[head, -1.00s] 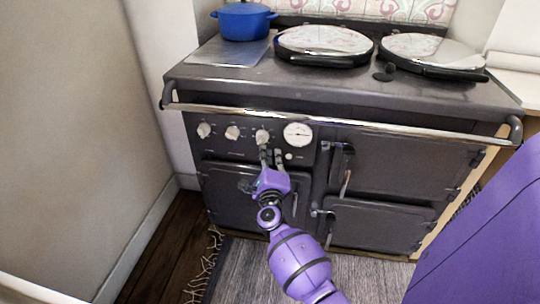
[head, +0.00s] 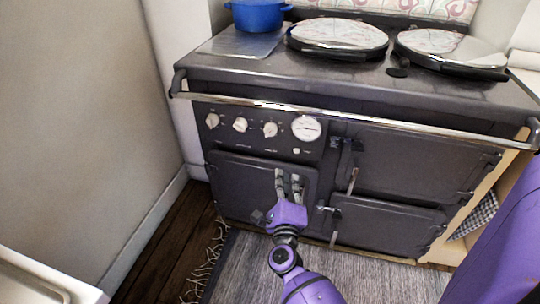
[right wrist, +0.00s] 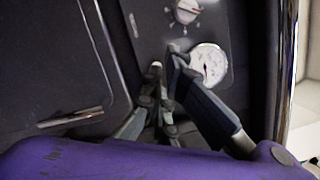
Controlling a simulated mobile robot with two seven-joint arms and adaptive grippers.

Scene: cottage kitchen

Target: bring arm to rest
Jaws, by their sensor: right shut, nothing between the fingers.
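My right gripper (head: 288,178) is shut and empty. In the head view it is in front of the lower left oven door (head: 235,180) of the dark range cooker, below the knobs. In the right wrist view its fingers (right wrist: 167,58) are close together, near a knob (right wrist: 186,10) and the round white dial (right wrist: 208,64), which are seen beyond them. I cannot tell the exact gap to the door. In the head view the right knob (head: 270,129) and the dial (head: 306,128) are clear of the fingers. My left gripper is not in view.
A metal rail (head: 340,118) runs along the cooker's front. Door handles (head: 352,180) stick out right of my gripper. A blue pot (head: 257,15) and two round lids (head: 338,36) are on top. A wall (head: 80,120) stands left; a grey rug (head: 245,265) covers the floor.

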